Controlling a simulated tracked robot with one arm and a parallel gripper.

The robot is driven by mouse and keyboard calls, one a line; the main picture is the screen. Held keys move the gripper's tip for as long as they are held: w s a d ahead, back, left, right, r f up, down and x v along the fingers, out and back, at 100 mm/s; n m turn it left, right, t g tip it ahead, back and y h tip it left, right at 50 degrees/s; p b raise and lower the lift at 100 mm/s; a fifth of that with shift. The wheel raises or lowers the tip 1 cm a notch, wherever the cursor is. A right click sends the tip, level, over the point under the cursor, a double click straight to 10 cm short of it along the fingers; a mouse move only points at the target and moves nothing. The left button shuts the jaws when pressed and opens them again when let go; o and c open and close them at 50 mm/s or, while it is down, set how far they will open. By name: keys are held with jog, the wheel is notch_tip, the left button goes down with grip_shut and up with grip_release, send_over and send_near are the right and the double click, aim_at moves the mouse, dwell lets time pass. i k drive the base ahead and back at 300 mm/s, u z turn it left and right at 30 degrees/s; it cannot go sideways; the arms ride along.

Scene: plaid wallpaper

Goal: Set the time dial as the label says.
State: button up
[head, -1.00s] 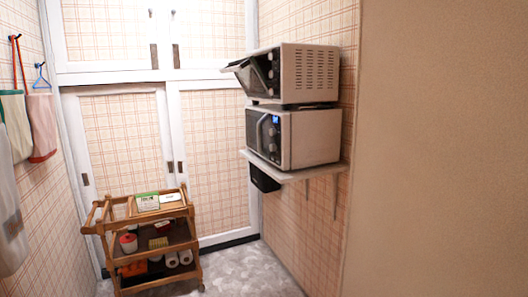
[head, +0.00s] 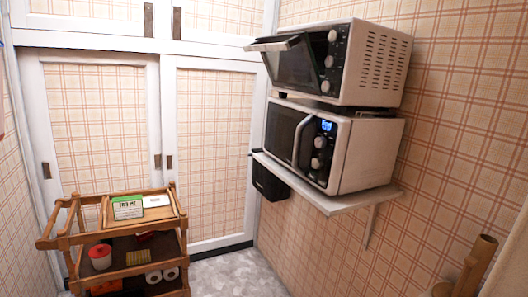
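A toaster oven (head: 372,62) with its door (head: 292,62) partly open sits on top of a microwave (head: 365,150). The oven's front has knobs in a column: a top knob (head: 332,36), a middle knob (head: 328,61) and a low knob (head: 325,87). The microwave has a lit blue display (head: 326,125) above an upper dial (head: 320,142) and a lower dial (head: 316,163). Dial markings are too small to read, so I cannot tell which is the time dial. A green and white card (head: 127,207) with dark print stands on the cart; its text is unclear. My gripper is not in view.
Both appliances rest on a white wall shelf (head: 345,204), with a black box (head: 270,183) below its far end. A wooden cart (head: 62,243) stands at the lower left. Brown wooden posts (head: 475,265) rise at the lower right. Grey floor (head: 225,270) between is clear.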

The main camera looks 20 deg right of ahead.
aim_at(318, 163)
jog(key=z, duration=0.3)
jog(key=i, duration=1.35)
jog(key=z, duration=0.7)
